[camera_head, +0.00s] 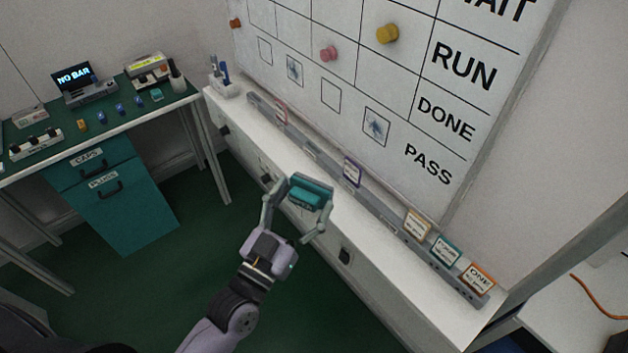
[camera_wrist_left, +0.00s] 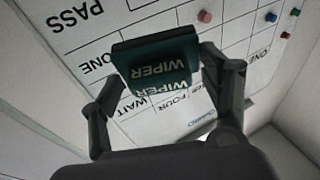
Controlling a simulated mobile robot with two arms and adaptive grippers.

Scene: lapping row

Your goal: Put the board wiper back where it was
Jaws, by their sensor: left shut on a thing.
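The board wiper is a teal block (camera_head: 307,192) with a dark face, held up in front of the white ledge below the whiteboard. My left gripper (camera_head: 298,210) is shut on it, one finger on each side. In the left wrist view the wiper (camera_wrist_left: 155,62) shows the word WIPER, between the fingers of the left gripper (camera_wrist_left: 160,85). The whiteboard (camera_head: 345,65) stands behind, with a grid and the words RUN, DONE and PASS. My right gripper is not in view.
A white ledge (camera_head: 245,120) runs under the board, with a grey rail (camera_head: 330,165) holding several cards. A pen holder (camera_head: 225,88) stands at its left end. A green-topped bench (camera_head: 60,140) with drawers is at the left. Free ledge shows between the cards and the front edge.

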